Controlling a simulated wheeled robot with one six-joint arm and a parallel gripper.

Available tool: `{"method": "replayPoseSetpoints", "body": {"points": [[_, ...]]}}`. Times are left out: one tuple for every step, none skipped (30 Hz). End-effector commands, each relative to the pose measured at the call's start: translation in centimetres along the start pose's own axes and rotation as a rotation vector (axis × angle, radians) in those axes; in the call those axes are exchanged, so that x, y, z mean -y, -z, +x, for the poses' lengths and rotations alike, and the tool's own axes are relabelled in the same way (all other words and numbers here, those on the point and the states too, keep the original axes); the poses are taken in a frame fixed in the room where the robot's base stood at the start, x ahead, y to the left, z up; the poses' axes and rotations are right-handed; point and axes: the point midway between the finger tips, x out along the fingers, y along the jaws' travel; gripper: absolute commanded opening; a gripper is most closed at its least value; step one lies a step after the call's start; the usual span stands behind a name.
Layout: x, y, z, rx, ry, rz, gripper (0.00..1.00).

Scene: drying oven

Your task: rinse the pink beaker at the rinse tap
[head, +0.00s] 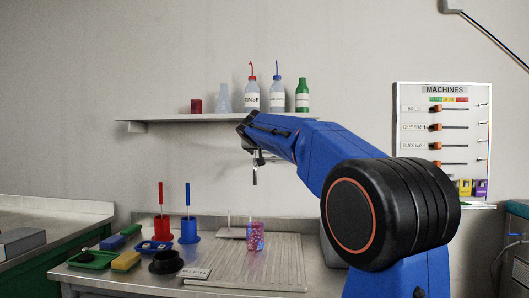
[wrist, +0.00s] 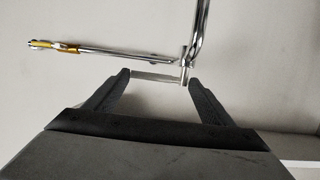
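The pink beaker (head: 256,237) stands upright on the ribbed drain board (head: 283,271), with blue specks on its wall. The rinse tap's metal spout (head: 254,175) hangs above it. My gripper is high at the tap, well above the beaker; in the head view its fingers are mostly hidden by my wrist. In the wrist view my gripper's (wrist: 157,77) dark fingertips are apart. A thin pale bar spans the gap between them, beside the chrome tap pipe (wrist: 197,45). I cannot tell whether the fingers press on the bar. No water shows.
Red (head: 161,228) and blue (head: 189,230) holders with upright handles stand left of the board. A shelf (head: 205,117) with bottles is behind. A machines panel (head: 444,140) hangs at right.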

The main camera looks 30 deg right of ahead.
Motion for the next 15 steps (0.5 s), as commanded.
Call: {"method": "replayPoseSetpoints", "body": {"points": [[0.0,0.0,0.0,0.000,0.000,0.000,0.89],[0.0,0.0,0.0,0.000,0.000,0.000,0.94],[0.0,0.0,0.0,0.000,0.000,0.000,0.94],[0.0,0.0,0.0,0.000,0.000,0.000,0.94],[0.0,0.0,0.0,0.000,-0.001,0.000,0.94],[0.0,0.0,0.0,0.000,-0.001,0.000,0.94],[0.0,0.0,0.0,0.000,-0.001,0.000,0.94],[0.0,0.0,0.0,0.000,-0.001,0.000,0.94],[0.0,0.0,0.0,0.000,-0.001,0.000,0.94],[0.0,0.0,0.0,0.000,-0.001,0.000,0.94],[0.0,0.0,-0.1,0.000,-0.001,0.000,0.94],[0.0,0.0,-0.2,-0.001,-0.001,0.000,0.94],[0.0,0.0,-0.4,-0.001,-0.001,0.000,0.94],[0.0,0.1,-0.7,-0.001,0.000,0.000,0.94],[0.0,0.1,-1.1,-0.001,0.000,0.000,0.94]]}}
